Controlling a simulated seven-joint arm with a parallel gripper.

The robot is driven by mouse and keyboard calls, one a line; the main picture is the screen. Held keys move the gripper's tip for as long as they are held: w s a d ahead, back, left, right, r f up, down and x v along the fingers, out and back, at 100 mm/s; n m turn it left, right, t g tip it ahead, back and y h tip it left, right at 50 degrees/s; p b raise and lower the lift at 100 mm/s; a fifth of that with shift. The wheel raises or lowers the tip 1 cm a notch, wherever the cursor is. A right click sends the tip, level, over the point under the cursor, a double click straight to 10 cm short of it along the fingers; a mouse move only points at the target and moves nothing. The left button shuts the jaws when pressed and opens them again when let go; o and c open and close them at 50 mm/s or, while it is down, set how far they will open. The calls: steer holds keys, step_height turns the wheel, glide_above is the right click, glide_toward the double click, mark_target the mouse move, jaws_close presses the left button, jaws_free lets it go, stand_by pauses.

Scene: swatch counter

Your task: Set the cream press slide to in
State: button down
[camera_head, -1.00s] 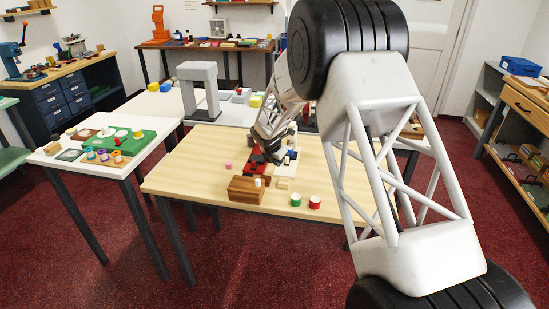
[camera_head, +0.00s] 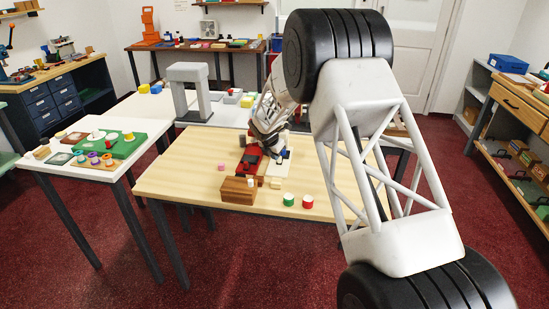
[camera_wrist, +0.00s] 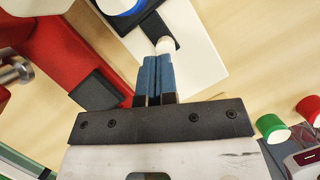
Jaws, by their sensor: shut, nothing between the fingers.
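The cream press (camera_wrist: 200,62) shows in the wrist view as a pale flat body with a dark track and a small white knob (camera_wrist: 166,45). In the head view the cream press (camera_head: 281,164) stands on the wooden table, partly hidden by my arm. My gripper (camera_wrist: 158,60) has its blue fingers shut and empty. Its tips are at the near side of the knob, close to it or touching; I cannot tell which. In the head view my gripper (camera_head: 278,153) is over the cream press.
A red press (camera_head: 250,163) stands just left of the cream one. The table's left part is clear.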

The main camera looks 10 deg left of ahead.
steer(key=shift+w, duration=0.55)
steer(key=shift+s, duration=0.1)
steer(key=shift+s+a, duration=0.4)
steer(key=shift+s, duration=0.3)
steer(key=shift+s+a, duration=0.25)
steer(key=shift+s, duration=0.3)
steer(key=shift+s+a, duration=0.25)
steer(key=shift+s, duration=0.25)
steer(key=v, duration=1)
steer(key=shift+w+r, duration=0.1)
